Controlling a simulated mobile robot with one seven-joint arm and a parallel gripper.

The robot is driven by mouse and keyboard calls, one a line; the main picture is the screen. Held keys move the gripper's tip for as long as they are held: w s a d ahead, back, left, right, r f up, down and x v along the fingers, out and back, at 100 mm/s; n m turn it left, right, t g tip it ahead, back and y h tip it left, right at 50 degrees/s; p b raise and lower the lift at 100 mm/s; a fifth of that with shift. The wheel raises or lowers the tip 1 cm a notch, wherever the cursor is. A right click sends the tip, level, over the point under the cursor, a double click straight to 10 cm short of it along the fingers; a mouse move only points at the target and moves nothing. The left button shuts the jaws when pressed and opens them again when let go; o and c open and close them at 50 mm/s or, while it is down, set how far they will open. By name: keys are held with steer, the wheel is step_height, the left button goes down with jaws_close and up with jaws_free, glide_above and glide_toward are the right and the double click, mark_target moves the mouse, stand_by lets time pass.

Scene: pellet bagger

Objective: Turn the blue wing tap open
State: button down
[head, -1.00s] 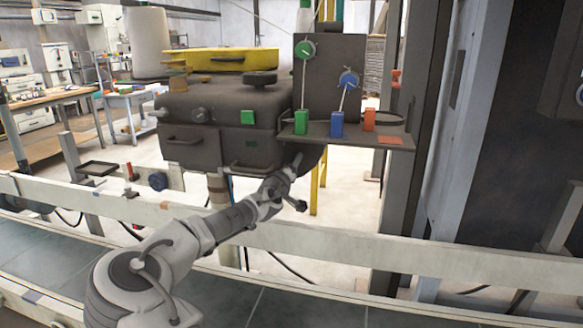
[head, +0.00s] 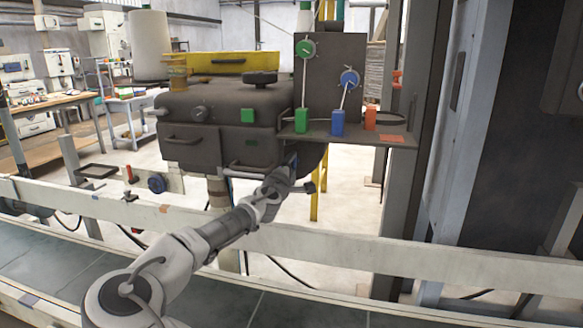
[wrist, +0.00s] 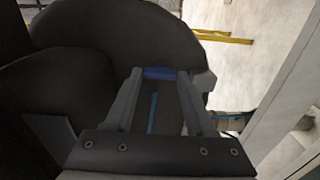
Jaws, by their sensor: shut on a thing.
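The blue wing tap (wrist: 158,73) shows in the wrist view as a short blue bar between my fingertips, against a dark rounded body. My gripper (wrist: 160,76) is shut on it, one finger on each side. A thin blue strip also shows lower down between the fingers. In the head view my gripper (head: 292,164) reaches up under the right end of the dark machine (head: 220,110). The tap itself is hidden there behind the gripper and wrist, and I cannot tell how far it is turned.
A pale rail (head: 370,250) runs across under my arm. Right of the machine a shelf (head: 345,137) carries green (head: 302,120), blue (head: 337,123) and orange (head: 370,118) blocks. A grey post (head: 395,200) stands farther right. A yellow leg (head: 319,190) stands behind my gripper.

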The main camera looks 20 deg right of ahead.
steer(key=shift+n, duration=0.3)
steer(key=shift+c, duration=1.2)
jaws_free()
steer(key=shift+s+a, duration=0.1)
steer(key=p+v, duration=0.2)
steer(key=v, duration=1.5)
